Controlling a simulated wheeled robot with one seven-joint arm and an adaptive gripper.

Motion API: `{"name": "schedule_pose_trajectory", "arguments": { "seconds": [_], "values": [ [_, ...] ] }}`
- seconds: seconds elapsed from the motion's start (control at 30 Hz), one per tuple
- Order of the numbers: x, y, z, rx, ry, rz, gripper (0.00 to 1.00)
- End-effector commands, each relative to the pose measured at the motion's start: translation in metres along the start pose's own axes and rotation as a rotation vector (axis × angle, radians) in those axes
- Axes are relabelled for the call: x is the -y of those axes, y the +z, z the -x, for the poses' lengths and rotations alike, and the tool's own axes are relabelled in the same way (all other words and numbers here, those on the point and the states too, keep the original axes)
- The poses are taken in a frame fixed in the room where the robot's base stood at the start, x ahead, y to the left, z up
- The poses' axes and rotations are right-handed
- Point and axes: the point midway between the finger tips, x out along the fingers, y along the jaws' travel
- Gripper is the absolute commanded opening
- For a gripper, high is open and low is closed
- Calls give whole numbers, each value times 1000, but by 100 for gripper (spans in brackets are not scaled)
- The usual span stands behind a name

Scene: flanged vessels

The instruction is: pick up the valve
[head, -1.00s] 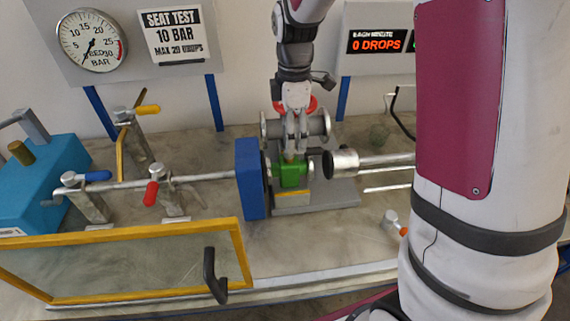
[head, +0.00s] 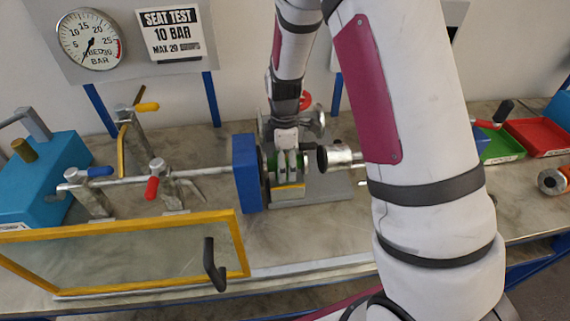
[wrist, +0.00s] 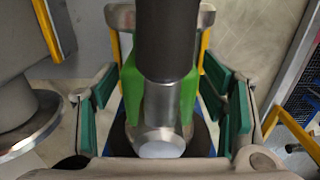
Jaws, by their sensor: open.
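The valve with a green body (head: 272,162) sits low in the test stand, between the blue plate (head: 246,174) and the silver ram (head: 338,157). My gripper (head: 290,172) points down over it, and its fingers hide much of it. In the wrist view the green body (wrist: 189,97) lies between my open fingers (wrist: 162,122), with green pads to either side and gaps visible. A dark cylinder with a silver end (wrist: 165,115) crosses in front of the green body. I cannot tell whether either finger touches it.
A grey flanged part with a red handwheel (head: 306,101) stands close behind my gripper. The yellow-framed clear guard (head: 120,255) is in front at left. Green (head: 503,147) and red (head: 541,136) trays are at right. A silver fitting (head: 551,181) lies near them.

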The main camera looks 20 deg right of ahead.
Motion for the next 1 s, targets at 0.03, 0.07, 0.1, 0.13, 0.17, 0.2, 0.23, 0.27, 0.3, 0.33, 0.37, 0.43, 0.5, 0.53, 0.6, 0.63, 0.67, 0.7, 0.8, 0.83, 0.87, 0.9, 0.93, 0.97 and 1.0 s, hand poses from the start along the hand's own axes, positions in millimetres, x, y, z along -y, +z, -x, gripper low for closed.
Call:
{"name": "schedule_pose_trajectory", "arguments": {
  "seconds": [0.03, 0.07, 0.1, 0.13, 0.17, 0.2, 0.23, 0.27, 0.3, 0.33, 0.37, 0.43, 0.5, 0.53, 0.6, 0.63, 0.67, 0.7, 0.8, 0.83, 0.87, 0.9, 0.93, 0.97, 1.0],
  "values": [
    [0, 0, -1, 0, 0, 0, 66],
    [0, 0, -1, 0, 0, 0, 66],
    [0, 0, -1, 0, 1, 0, 66],
    [0, 0, -1, 0, 1, 0, 66],
    [0, 0, -1, 0, 1, 0, 66],
    [0, 0, -1, 0, 1, 0, 66],
    [0, 0, -1, 0, 1, 0, 61],
    [0, 0, -1, 0, 1, 0, 55],
    [0, 0, -1, 0, 1, 0, 46],
    [0, 0, 0, 0, 1, 0, 39],
    [0, 0, 0, 0, 1, 0, 32],
    [0, 0, 0, -1, 1, 0, 16],
    [0, 0, 0, -1, 1, 0, 0],
    [0, 0, 0, -1, 1, 0, 0],
    [-1, 0, 0, -1, 3, 0, 0],
    [-1, 0, 0, -1, 3, 0, 0],
    [-1, 0, 0, -1, 3, 0, 0],
    [-1, 0, 0, -1, 3, 0, 0],
    [-1, 0, 0, -1, 3, -1, 0],
    [-1, 0, 1, -1, 3, -1, 0],
    [-2, 0, 1, -1, 4, -1, 0],
    [-2, 0, 2, -2, 4, -1, 0],
    [-2, 1, 3, -2, 5, -1, 0],
    [-2, 1, 5, -3, 6, -2, 0],
    [-3, 2, 7, -3, 6, -2, 0]
  ]
}}
